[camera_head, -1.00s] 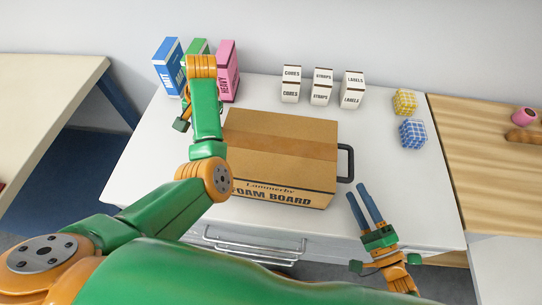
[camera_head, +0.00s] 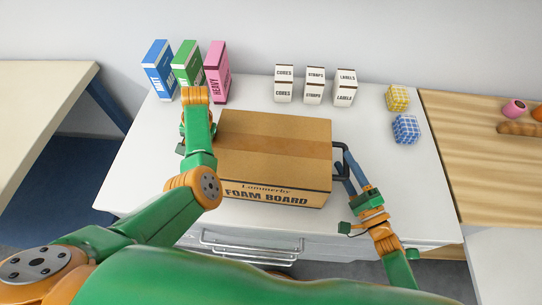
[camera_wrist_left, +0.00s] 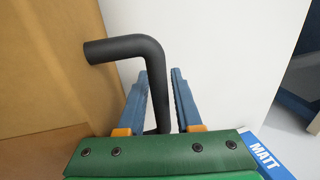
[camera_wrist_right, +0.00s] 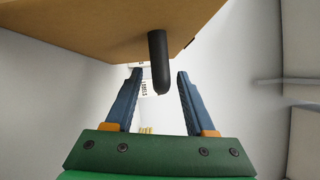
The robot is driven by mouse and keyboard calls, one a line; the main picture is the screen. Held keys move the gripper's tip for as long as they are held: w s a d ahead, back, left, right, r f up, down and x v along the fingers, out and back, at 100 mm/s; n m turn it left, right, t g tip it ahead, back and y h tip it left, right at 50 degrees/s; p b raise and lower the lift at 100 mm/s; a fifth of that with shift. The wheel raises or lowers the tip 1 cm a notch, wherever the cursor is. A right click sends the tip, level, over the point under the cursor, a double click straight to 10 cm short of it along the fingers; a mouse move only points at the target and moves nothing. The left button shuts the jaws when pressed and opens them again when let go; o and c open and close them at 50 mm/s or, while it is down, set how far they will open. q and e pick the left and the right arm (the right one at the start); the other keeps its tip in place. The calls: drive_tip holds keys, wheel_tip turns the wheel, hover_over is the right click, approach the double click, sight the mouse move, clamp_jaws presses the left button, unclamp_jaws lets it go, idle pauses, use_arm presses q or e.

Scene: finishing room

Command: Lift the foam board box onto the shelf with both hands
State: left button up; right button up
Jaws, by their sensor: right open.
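The brown foam board box (camera_head: 275,165) sits on the white worktop, with a dark handle on each side. Its right handle (camera_head: 342,146) shows in the head view. My right gripper (camera_head: 349,168) is at that handle, open; the right wrist view shows the handle (camera_wrist_right: 159,65) between the spread fingertips, with gaps on both sides. My left gripper (camera_wrist_left: 160,75) has its fingers on either side of the left handle (camera_wrist_left: 130,47), with a narrow gap; whether it grips the handle is unclear. My left arm hides this gripper's fingers in the head view. I cannot make out a shelf.
Blue (camera_head: 158,70), green (camera_head: 188,65) and pink (camera_head: 217,72) boxes stand behind the box at left. Several small white cartons (camera_head: 314,86) stand behind it. Two checkered cubes (camera_head: 405,128) lie at right. A wooden counter (camera_head: 480,165) adjoins on the right.

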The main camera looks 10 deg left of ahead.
use_arm(q)
clamp_jaws()
use_arm(e)
drive_tip(key=c, duration=0.6)
clamp_jaws()
idle(0.5)
